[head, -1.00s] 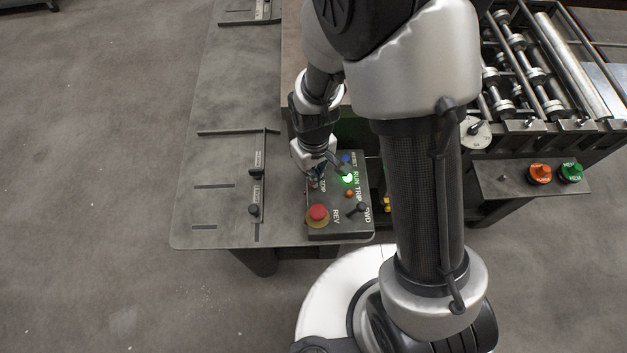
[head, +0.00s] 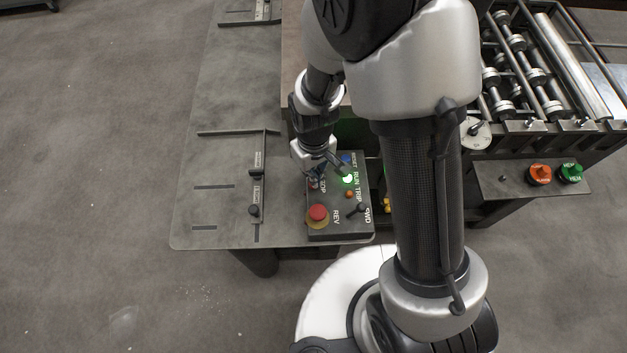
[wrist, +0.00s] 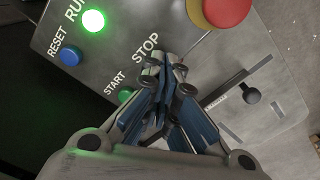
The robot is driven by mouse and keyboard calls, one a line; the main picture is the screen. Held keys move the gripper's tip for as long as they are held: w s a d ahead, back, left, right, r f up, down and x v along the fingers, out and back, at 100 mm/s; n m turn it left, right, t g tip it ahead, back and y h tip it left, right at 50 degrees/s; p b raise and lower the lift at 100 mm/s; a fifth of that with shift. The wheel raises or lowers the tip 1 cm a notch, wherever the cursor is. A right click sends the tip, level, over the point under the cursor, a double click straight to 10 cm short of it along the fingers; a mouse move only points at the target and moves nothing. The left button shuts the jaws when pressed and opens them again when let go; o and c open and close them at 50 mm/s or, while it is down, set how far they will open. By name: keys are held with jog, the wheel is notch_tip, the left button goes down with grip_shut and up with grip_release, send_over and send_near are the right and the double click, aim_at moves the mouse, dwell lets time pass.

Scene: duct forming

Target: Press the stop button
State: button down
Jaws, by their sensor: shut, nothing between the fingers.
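The control box (head: 340,225) sits on the table corner, with a STOP label that also shows in the wrist view (wrist: 146,47). My gripper (head: 317,180) is shut and empty, pointing down over the box beside that label. In the wrist view its fingertips (wrist: 165,70) meet just below the STOP label and cover the spot there, so the stop button itself is hidden. I cannot tell whether the fingertips touch it. A green button (wrist: 125,96) by the START label lies just left of the fingers.
A red mushroom button (head: 318,213) on a yellow ring is near the box's front. The green RUN light (head: 347,178) is lit. A blue RESET button (wrist: 70,55) is close by. A side panel (head: 520,180) with orange and green buttons stands right.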

jog(key=shift+f+b, duration=1)
jog(key=shift+f, duration=0.2)
jog(key=shift+r+p, duration=2.7)
jog(key=shift+r, duration=0.9)
jog(key=shift+w+d+r, duration=0.1)
jog(key=shift+r, duration=0.15)
notch_tip(320, 180, up, 6)
jog(key=m+t+b, duration=0.1)
jog(key=b, duration=0.3)
send_over(324, 184)
jog(key=s+d+r+m+t+b, duration=0.2)
jog(key=s+d+r+m+b, duration=0.1)
jog(key=s+d+r+b, duration=0.25)
jog(key=s+d+r+m+t+b, duration=0.1)
jog(key=s+d+r, duration=0.1)
jog(key=s, duration=0.6)
jog(key=shift+d+r+m+t+b, duration=0.3)
jog(key=shift+r+b, duration=0.05)
jog(key=shift+r, duration=0.5)
